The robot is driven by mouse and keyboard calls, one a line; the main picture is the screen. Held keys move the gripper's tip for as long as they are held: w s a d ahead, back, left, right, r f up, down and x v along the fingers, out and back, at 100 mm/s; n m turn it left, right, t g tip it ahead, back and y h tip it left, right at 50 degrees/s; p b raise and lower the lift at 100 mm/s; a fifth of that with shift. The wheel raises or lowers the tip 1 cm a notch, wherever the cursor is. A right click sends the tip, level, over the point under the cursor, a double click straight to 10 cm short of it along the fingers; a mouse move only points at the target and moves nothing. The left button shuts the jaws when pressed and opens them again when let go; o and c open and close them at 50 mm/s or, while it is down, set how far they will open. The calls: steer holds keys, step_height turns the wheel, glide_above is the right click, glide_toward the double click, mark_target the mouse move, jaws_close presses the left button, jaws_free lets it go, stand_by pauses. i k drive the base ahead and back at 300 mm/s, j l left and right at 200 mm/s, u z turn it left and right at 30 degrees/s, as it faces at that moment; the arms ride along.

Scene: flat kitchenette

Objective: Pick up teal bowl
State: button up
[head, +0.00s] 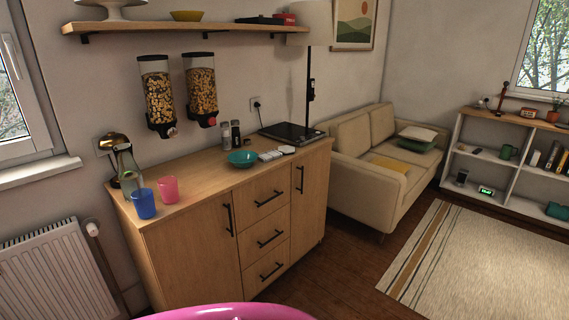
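The teal bowl (242,158) sits upright on the wooden top of the sideboard (190,175), near its middle. It looks empty, and nothing covers it. My gripper is not visible in the head view. A pink curved shape at the bottom edge of the picture is cut off, and I cannot tell what it belongs to.
Left of the bowl stand a pink cup (168,189), a blue cup (144,204) and a glass bottle (128,170). Small white items (271,154) lie just right of it, shakers (230,134) behind. Two cereal dispensers (202,90) hang above. Wooden floor (335,270) is clear in front.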

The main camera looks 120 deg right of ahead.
mark_target(243, 159)
steer(key=l+z, duration=0.1)
steer(key=z, duration=2.2)
steer(key=k+z, duration=0.1)
steer(key=z, duration=1.4)
